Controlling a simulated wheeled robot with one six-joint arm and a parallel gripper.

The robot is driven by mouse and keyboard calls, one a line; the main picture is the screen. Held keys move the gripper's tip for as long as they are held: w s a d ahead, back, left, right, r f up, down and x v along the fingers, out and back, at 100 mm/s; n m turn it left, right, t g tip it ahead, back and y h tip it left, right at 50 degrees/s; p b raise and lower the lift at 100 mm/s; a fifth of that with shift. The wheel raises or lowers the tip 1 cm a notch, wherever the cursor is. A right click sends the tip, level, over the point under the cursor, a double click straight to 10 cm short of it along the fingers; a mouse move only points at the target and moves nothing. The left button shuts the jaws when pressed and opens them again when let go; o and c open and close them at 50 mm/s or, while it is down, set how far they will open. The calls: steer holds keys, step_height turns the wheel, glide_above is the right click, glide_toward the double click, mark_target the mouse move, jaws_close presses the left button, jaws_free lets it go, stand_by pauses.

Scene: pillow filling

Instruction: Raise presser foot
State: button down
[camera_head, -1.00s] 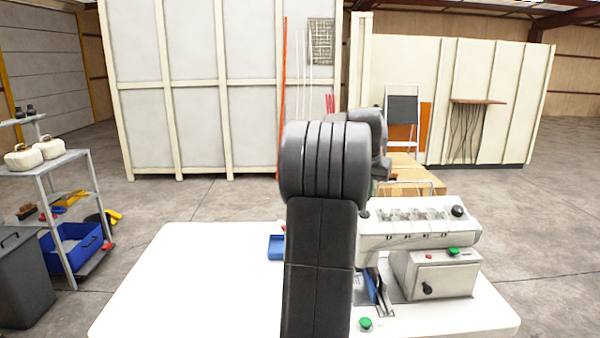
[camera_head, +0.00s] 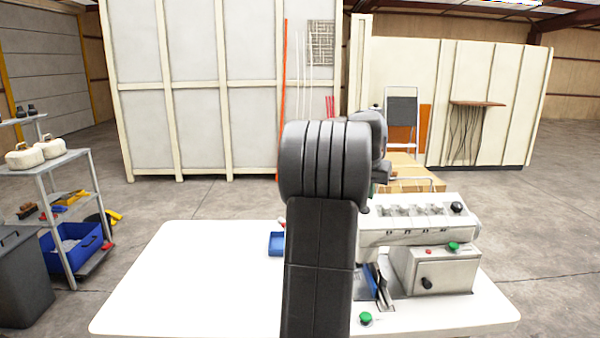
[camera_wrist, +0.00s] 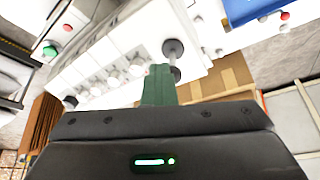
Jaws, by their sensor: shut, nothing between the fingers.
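The white sewing machine (camera_head: 420,226) stands on the right side of the white table, partly hidden behind my arm. In the wrist view its body (camera_wrist: 125,55) runs diagonally, with a row of small knobs along it. My gripper (camera_wrist: 158,70) has its green fingers together and empty. The fingertips are close beside a dark round-ended lever (camera_wrist: 173,47) at the end of the machine. I cannot tell whether they touch it. The presser foot itself is not clearly visible. In the head view my arm hides the fingertips.
A control box (camera_head: 445,270) with a black knob and a green button sits at the machine's front. A green button (camera_head: 366,319) and a blue tray (camera_head: 276,244) are on the table (camera_head: 190,290). The table's left half is clear. A shelf (camera_head: 50,165) stands at the left.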

steer(key=shift+a+f, duration=0.15)
steer(key=shift+f, duration=0.9)
steer(key=shift+w+f+g, duration=0.15)
steer(key=shift+w, duration=0.4)
steer(key=shift+w+f+g, duration=0.15)
steer(key=shift+w, duration=0.35)
steer(key=shift+s+r+p, duration=0.4)
steer(key=shift+s+r, duration=0.1)
steer(key=shift+r, duration=0.05)
steer(key=shift+w+r+p, duration=0.15)
steer(key=shift+r+p, duration=0.25)
steer(key=shift+s+d+r+p, duration=0.1)
steer(key=shift+s+r+p, duration=0.1)
steer(key=shift+r+p, duration=0.55)
steer(key=shift+s+d+r+p, duration=0.1)
steer(key=shift+s+r+p, duration=0.15)
steer(key=shift+r+p, duration=0.5)
steer(key=shift+s+r+p, duration=0.2)
steer(key=shift+r+p, duration=0.35)
steer(key=shift+r, duration=0.4)
steer(key=b+x, duration=0.1)
steer(key=x, duration=0.1)
steer(key=b+x, duration=0.2)
steer(key=a+b+x, duration=0.1)
steer(key=b+x, duration=0.1)
steer(key=shift+s+a+f, duration=0.15)
steer(key=shift+s+f, duration=0.15)
steer(key=shift+r, duration=0.2)
